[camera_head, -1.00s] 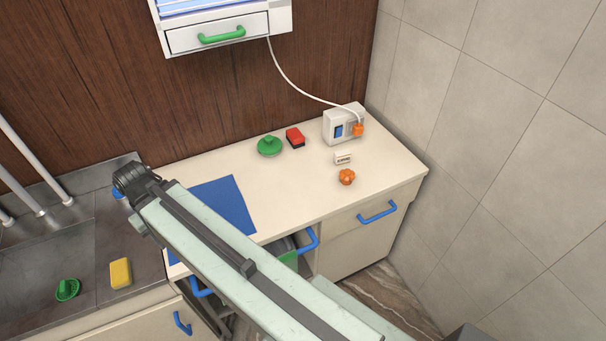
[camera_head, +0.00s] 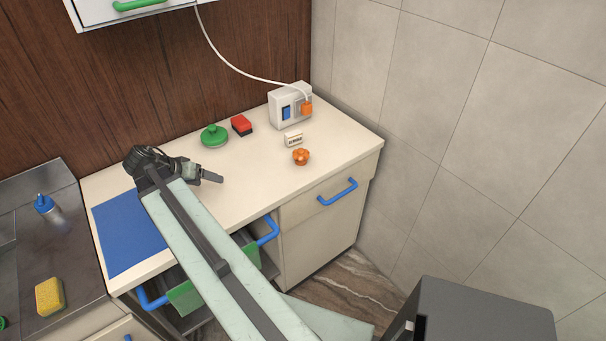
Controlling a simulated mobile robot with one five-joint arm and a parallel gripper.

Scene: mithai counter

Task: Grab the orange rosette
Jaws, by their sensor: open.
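The orange rosette (camera_head: 301,157) is a small lobed piece on the cream counter (camera_head: 245,185), near its front right part. A small white label block (camera_head: 293,139) stands just behind it. My gripper (camera_head: 218,178) is over the counter, to the left of the rosette and apart from it, pointing right. Its jaws are open and nothing shows between them. Part of the gripper is hidden behind my arm's wrist.
A green lidded item (camera_head: 214,135), a red block (camera_head: 241,125) and a white socket box (camera_head: 290,107) with an orange plug (camera_head: 307,109) stand behind. A blue mat (camera_head: 128,232) lies at left. A drawer with a blue handle (camera_head: 338,192) is below the rosette. Counter between gripper and rosette is clear.

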